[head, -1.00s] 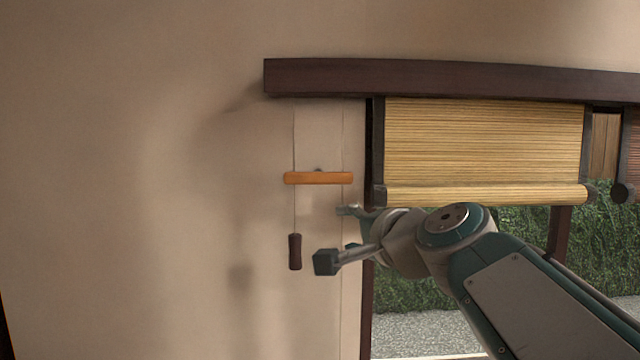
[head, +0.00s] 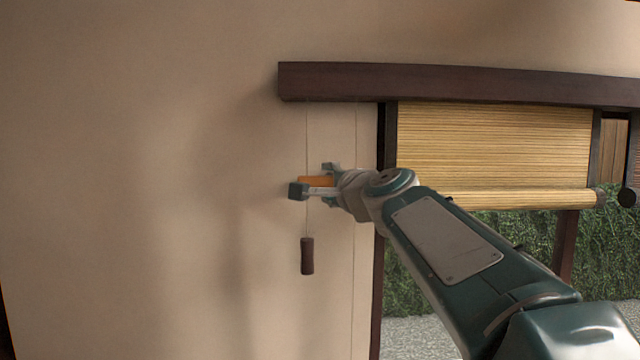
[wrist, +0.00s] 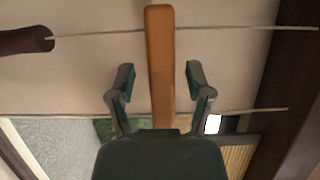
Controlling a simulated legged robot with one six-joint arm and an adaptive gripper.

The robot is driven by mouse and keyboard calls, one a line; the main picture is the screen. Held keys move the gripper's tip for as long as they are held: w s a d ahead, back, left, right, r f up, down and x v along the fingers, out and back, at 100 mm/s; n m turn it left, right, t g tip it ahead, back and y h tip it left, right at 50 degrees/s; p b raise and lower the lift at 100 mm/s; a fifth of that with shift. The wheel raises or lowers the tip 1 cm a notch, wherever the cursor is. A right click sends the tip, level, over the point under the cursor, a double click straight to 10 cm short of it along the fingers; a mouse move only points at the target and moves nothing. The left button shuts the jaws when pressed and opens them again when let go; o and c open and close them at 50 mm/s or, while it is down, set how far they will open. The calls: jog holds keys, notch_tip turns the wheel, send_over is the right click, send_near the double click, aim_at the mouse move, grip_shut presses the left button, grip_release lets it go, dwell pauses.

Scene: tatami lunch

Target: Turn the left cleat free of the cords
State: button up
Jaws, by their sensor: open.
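The left cleat (head: 317,181) is an orange wooden bar lying level on the wall; its right part is hidden behind my gripper in the head view. In the wrist view the cleat (wrist: 160,50) runs between my fingers, with a gap on each side. My gripper (head: 313,180) is open, one finger above and one below the bar; it also shows in the wrist view (wrist: 158,78). Two thin pale cords hang here, a left cord (head: 307,130) and a right cord (head: 355,260). In the wrist view both cords cross the line of the bar.
A dark brown cord pull (head: 307,256) hangs below the cleat. A dark beam (head: 330,82) runs above. A bamboo blind (head: 495,145) covers the upper window at right, beside a dark post (head: 378,300). The plain wall (head: 130,180) at left is clear.

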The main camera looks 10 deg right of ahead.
jog(key=shift+w+a, duration=0.15)
jog(key=shift+w, duration=0.1)
jog(key=shift+d, duration=0.7)
grip_shut()
